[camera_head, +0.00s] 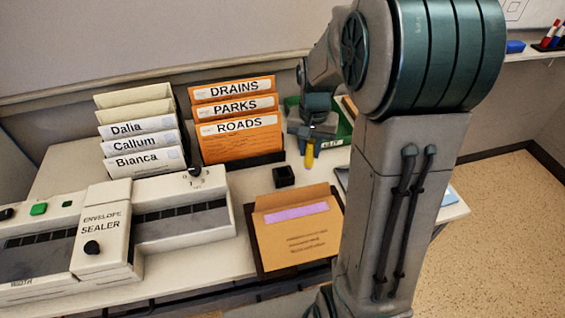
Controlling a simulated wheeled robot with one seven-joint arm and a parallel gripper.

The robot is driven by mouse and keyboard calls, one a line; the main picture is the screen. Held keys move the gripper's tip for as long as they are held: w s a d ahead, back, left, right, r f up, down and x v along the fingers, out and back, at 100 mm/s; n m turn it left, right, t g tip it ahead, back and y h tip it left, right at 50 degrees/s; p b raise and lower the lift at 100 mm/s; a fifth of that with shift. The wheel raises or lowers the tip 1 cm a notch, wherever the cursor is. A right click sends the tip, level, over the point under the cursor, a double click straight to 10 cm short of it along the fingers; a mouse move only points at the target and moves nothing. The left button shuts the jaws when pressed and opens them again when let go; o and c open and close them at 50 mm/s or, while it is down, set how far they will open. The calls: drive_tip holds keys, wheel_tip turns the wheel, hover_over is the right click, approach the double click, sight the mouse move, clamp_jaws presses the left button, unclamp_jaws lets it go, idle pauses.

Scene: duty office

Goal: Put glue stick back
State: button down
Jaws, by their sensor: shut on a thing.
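A yellow stick (309,157), which looks like the glue stick, hangs upright from my gripper (311,141). My gripper points down and is shut on its upper part. It is in front of the green tray (343,132), right of the orange folders. I cannot tell whether the stick's lower end touches the table. A small black square holder (284,177), with a dark opening that looks empty, stands to the left and nearer the camera, apart from the stick.
Orange folders (238,139) and name folders (143,150) stand upright left of my gripper. The envelope sealer (105,222) fills the table's left front. A brown envelope (293,244) lies on a dark tray in front of the holder. My arm covers the right part of the table.

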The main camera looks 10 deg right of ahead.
drive_tip(key=shift+w+a+f+p, duration=0.1)
drive_tip(key=shift+w+a+f, duration=0.75)
drive_tip(key=shift+f, duration=0.55)
drive_tip(key=shift+w+a+f+p, duration=0.1)
drive_tip(key=shift+w+a+f, duration=0.45)
drive_tip(key=shift+a+f, duration=0.7)
drive_tip(key=shift+w+a+f+p, duration=0.1)
drive_tip(key=shift+w+a+f, duration=0.65)
drive_tip(key=shift+f, duration=0.8)
drive_tip(key=shift+f, duration=0.1)
drive_tip(key=shift+f, duration=0.15)
drive_tip(key=c, duration=1.2)
unclamp_jaws()
drive_tip(key=shift+c, duration=0.2)
drive_tip(key=shift+r, duration=0.2)
